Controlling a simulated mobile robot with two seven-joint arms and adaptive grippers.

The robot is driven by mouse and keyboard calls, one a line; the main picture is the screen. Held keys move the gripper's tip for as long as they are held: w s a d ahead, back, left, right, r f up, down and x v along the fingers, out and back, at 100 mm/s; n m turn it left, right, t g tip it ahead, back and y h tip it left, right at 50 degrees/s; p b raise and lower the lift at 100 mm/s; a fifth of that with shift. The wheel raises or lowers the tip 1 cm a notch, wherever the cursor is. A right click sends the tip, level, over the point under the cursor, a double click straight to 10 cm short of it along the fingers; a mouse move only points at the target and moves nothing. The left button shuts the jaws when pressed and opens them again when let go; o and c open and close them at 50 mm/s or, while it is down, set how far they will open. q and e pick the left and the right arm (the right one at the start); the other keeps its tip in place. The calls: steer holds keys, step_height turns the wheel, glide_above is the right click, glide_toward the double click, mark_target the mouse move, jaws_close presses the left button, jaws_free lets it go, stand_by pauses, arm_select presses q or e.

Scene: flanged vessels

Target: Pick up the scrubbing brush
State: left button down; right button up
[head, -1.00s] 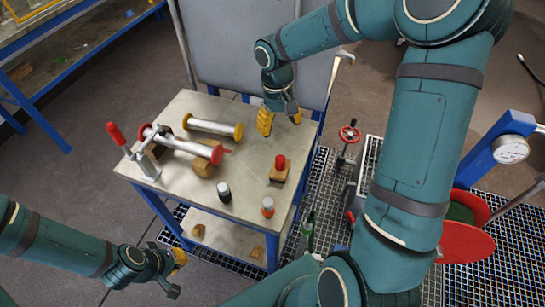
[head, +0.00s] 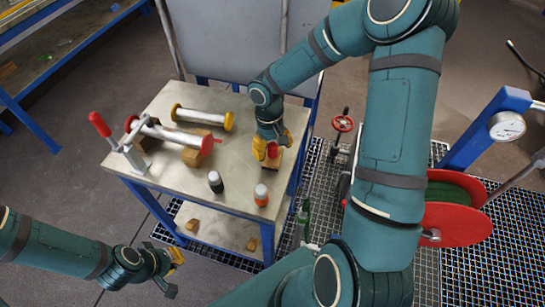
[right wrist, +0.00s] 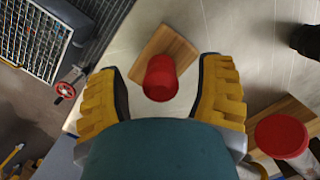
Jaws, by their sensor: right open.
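A small wooden block with a red knob on top, which I take for the scrubbing brush (head: 275,161), stands near the right edge of the steel table (head: 232,150). My right gripper (head: 272,146) is over it, pointing down, and hides part of it in the head view. In the right wrist view the open fingers (right wrist: 160,85) are either side of the red knob (right wrist: 160,78), with gaps visible; the wooden base shows beyond it. I cannot tell the remaining height. My left gripper (head: 176,272) is open and empty, low in front of the table's left side.
A red-flanged pipe (head: 172,135) rests on wooden blocks beside a red-handled clamp (head: 105,130). A yellow-flanged pipe (head: 202,117) lies behind. A dark bottle (head: 215,182) and an orange-banded bottle (head: 261,195) stand at the table's front. A red valve wheel (head: 343,123) is to the right.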

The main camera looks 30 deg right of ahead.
steer(key=shift+f, duration=0.35)
steer(key=shift+c, duration=0.2)
jaws_close()
steer(key=shift+s, duration=0.1)
step_height(320, 180, up, 10)
steer(key=shift+r+p, duration=0.1)
steer(key=shift+p, duration=1.05)
